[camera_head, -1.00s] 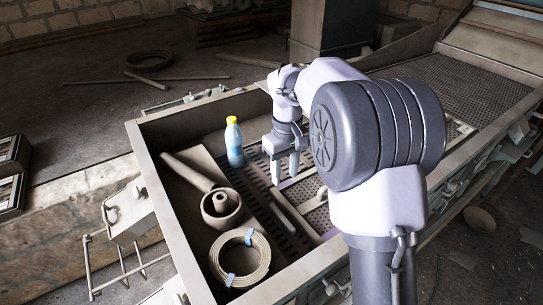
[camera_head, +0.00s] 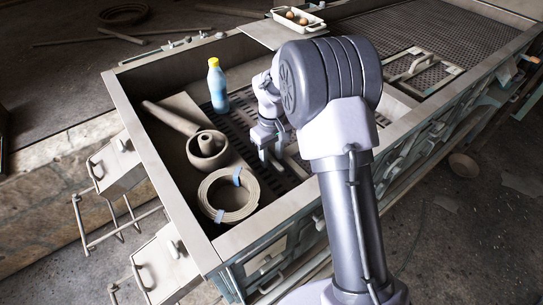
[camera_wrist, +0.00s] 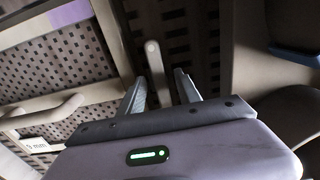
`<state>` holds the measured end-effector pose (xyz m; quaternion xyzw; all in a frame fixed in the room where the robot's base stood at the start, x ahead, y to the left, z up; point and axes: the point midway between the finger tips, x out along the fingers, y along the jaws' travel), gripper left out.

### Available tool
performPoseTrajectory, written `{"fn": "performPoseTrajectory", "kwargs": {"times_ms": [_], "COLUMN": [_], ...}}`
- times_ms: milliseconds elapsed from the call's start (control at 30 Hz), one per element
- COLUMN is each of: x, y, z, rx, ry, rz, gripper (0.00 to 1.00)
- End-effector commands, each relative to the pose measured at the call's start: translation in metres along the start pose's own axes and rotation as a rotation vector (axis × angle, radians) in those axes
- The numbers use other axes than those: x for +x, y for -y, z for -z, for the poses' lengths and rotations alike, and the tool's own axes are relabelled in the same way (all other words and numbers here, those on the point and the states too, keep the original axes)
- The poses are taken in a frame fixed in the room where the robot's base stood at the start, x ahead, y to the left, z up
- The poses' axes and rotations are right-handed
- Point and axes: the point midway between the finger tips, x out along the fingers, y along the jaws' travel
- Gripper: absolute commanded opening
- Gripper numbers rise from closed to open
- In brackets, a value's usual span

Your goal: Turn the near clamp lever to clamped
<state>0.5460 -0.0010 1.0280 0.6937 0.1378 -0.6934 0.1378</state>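In the wrist view a grey lever bar (camera_wrist: 154,62) with a rounded end and a small round pin lies between my fingers. It looks like the near clamp lever, but no label on it is readable. My gripper (camera_wrist: 160,78) is open, with one finger on each side of the bar; I cannot tell whether either finger touches it. In the head view my gripper (camera_head: 272,156) points down into the tray (camera_head: 130,92) over the slotted strip. The lever's lower end is hidden behind the gripper body in the wrist view.
A blue bottle with a yellow cap (camera_head: 217,88), a round bowl-like part (camera_head: 208,152) and a coiled belt or hose (camera_head: 229,196) stand left of my gripper. A curved handle (camera_wrist: 45,112) lies left in the wrist view. The tray's near rim (camera_head: 268,222) is raised.

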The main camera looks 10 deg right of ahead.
Motion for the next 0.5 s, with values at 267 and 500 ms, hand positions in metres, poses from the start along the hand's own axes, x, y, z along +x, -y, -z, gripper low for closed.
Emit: {"fn": "performPoseTrajectory", "kwargs": {"times_ms": [267, 500], "x": [-0.0005, -0.0007], "y": [0.0000, 0.0000], "z": [-0.0001, 0.0000], "rx": [0.000, 0.002], "ry": [0.000, 0.000], "rz": [0.000, 0.000], "gripper": [0.05, 0.00]}}
